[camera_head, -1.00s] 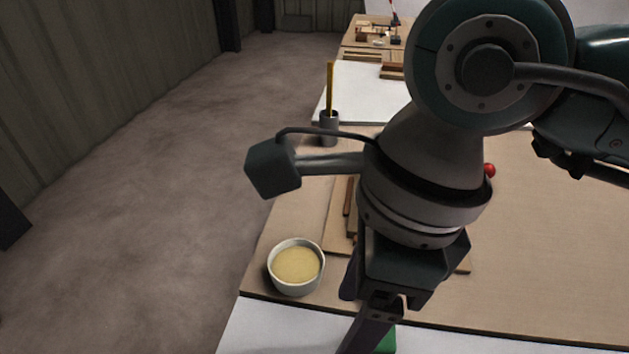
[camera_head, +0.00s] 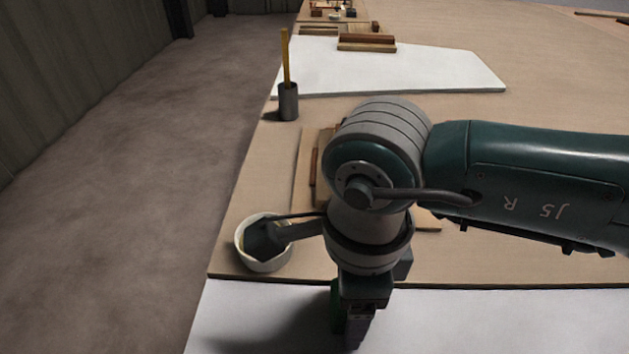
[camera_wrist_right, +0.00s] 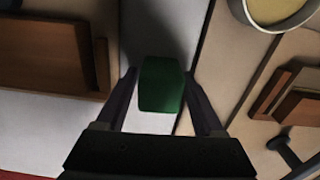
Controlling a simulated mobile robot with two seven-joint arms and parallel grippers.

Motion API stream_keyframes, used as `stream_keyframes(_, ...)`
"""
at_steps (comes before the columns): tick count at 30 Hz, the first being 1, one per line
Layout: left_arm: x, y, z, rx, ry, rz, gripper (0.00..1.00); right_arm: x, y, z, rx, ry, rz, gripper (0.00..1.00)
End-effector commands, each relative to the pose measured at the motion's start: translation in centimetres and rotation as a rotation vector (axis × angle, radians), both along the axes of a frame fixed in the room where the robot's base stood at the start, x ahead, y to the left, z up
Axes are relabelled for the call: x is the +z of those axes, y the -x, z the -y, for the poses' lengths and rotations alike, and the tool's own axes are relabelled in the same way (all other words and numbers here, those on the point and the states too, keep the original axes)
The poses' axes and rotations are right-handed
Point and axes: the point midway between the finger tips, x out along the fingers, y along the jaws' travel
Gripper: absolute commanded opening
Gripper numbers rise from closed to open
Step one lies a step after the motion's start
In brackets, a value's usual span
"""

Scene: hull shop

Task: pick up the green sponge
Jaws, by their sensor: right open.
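The green sponge (camera_wrist_right: 161,84) stands out in the right wrist view, between the two fingers of my right gripper (camera_wrist_right: 162,90). The fingers are open, one on each side of it; small gaps seem to show beside it. In the head view only a green sliver of the sponge (camera_head: 336,308) shows beside my right gripper (camera_head: 354,330), which hides the rest. The sponge is over the white strip (camera_head: 255,320) at the near end of the table. My left gripper is not in view.
A white bowl (camera_head: 262,264) with yellowish contents stands left of my right wrist, partly covered by it. A grey cup (camera_head: 288,103) with a yellow stick stands farther back. Wooden pieces (camera_wrist_right: 300,95) lie right in the wrist view; a wooden tray (camera_wrist_right: 60,88) lies left.

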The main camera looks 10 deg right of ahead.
Motion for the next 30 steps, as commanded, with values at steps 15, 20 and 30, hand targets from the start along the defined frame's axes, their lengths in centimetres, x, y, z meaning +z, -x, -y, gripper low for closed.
stream_keyframes(15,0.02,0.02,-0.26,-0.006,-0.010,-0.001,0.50,0.09,-0.01,0.00,-0.001,0.000,0.000,0.27)
stream_keyframes(20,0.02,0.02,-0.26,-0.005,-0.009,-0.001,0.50,0.09,-0.01,0.00,-0.001,0.000,0.000,0.09)
stream_keyframes(30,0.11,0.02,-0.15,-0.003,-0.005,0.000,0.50,0.29,-0.03,0.01,-0.001,-0.001,0.001,0.01)
